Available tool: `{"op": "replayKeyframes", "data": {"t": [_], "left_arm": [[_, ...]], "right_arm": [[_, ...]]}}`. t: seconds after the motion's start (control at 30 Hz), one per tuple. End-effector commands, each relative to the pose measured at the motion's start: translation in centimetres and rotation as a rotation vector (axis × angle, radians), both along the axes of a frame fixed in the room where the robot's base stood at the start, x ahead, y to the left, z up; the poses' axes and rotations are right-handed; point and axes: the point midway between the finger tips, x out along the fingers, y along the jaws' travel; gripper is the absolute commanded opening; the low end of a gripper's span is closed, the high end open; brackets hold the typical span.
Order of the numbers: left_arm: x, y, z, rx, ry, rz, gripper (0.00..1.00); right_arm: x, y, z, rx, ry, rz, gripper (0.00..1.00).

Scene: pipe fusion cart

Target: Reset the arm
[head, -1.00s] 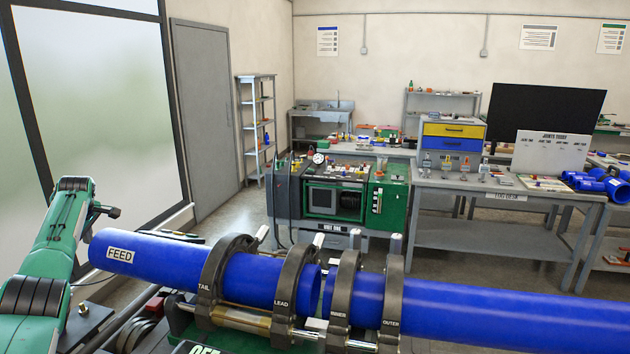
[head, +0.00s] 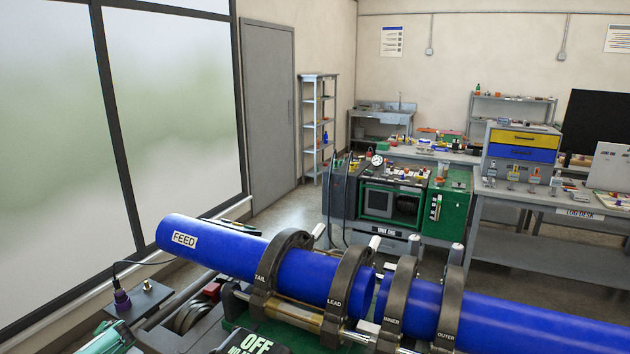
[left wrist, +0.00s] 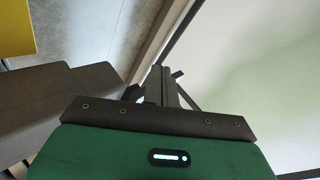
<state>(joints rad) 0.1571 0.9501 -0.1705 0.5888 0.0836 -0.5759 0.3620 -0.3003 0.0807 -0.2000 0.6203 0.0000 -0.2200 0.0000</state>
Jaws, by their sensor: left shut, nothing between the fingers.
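My left gripper (left wrist: 162,88) shows in the left wrist view, its dark fingers together with nothing between them. Beyond it are a pale window, the floor and a dark surface; no pipe or clamp is near it there. In the head view only a green piece of my left arm shows at the bottom left corner, and the gripper is out of the picture. My right arm and gripper are in neither view.
A blue pipe marked FEED (head: 215,243) and another blue pipe (head: 530,325) lie in dark clamp rings (head: 345,285) on the cart in front. Behind are a green machine (head: 448,205) and workbenches.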

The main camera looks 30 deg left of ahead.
Motion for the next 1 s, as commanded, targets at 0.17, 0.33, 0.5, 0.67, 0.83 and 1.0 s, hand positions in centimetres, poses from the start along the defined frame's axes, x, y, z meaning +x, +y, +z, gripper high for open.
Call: {"op": "replayKeyframes", "data": {"t": [0.17, 0.33, 0.5, 0.67, 0.83, 1.0], "left_arm": [[-7.1, -0.6, -4.6, 0.026, 0.232, -0.227, 0.0], [-12.9, -1.4, -7.6, 0.028, 0.412, -0.42, 0.0], [-18.2, -2.4, -9.7, 0.018, 0.558, -0.583, 0.0], [-20.3, -7.8, -15.4, -0.069, 0.545, -0.606, 0.0], [-22.4, -15.6, -22.2, -0.186, 0.507, -0.599, 0.0], [-24.5, -26.1, -29.1, -0.326, 0.461, -0.591, 0.0]], "right_arm": [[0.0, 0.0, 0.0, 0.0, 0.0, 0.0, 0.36], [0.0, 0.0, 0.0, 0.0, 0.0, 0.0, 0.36], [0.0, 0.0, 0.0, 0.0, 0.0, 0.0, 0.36], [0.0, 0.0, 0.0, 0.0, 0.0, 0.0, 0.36], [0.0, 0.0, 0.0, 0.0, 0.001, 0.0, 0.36], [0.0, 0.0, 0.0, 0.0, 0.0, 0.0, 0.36]]}}
